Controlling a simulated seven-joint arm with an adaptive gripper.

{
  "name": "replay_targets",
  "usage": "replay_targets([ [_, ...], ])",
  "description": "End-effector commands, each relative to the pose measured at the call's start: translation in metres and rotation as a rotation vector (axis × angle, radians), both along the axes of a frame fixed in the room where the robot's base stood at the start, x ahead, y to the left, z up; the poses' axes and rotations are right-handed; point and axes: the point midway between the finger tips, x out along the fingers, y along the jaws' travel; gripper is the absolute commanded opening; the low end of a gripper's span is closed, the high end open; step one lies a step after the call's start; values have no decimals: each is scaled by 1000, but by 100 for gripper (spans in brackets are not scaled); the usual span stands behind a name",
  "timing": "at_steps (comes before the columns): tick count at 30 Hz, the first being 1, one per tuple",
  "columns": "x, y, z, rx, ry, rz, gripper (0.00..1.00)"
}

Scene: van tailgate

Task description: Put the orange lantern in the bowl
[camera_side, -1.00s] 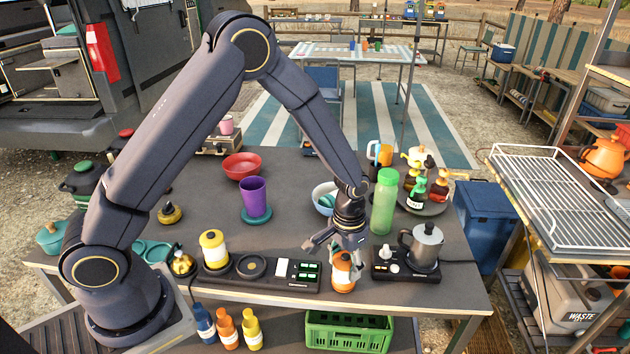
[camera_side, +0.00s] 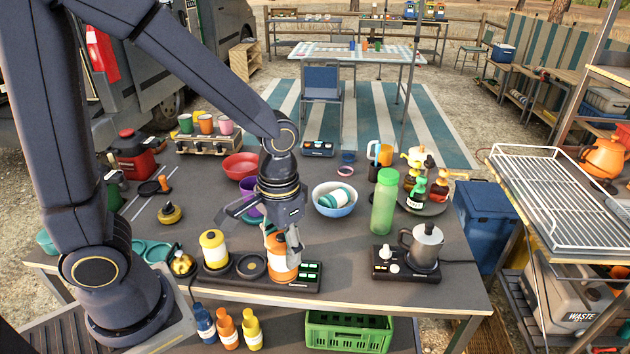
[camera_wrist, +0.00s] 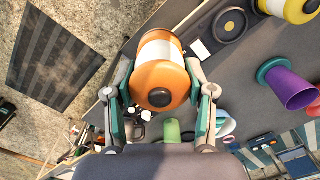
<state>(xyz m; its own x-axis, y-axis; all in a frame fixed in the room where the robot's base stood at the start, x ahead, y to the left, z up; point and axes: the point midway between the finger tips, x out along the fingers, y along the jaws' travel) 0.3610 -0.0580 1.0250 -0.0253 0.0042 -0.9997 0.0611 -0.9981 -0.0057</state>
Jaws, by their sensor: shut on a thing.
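The orange lantern (camera_side: 280,268), with a white middle band, is between the fingers of my gripper (camera_side: 281,246), which is shut on it. In the side view it overlaps the black charging strip (camera_side: 250,279); I cannot tell whether it touches it. In the wrist view the lantern (camera_wrist: 158,52) sits between both fingertips (camera_wrist: 160,97). A white-and-blue bowl (camera_side: 338,211) stands behind and to the right of the gripper, with a teal-and-white lantern (camera_side: 335,198) lying inside. A red bowl (camera_side: 241,168) stands farther back, left of the wrist.
A yellow lantern (camera_side: 214,249) stands on the strip's left end beside an empty round seat (camera_side: 251,266). A purple cup (camera_side: 249,191) is partly hidden behind my gripper. A green bottle (camera_side: 384,203) and a moka pot (camera_side: 425,246) stand right. The tabletop between strip and stove is clear.

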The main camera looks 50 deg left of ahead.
Motion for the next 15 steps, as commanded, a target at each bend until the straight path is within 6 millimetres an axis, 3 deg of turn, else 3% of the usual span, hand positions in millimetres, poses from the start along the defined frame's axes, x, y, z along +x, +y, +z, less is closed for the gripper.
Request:
replay_targets([
  [4, 31, 0, 20, -9, -20, 119, 15],
  [8, 69, 26, 35, -14, -27, 307, 15],
  [11, 97, 59, 45, -15, -30, 471, 15],
  [15, 128, 126, 57, -16, -36, 720, 15],
])
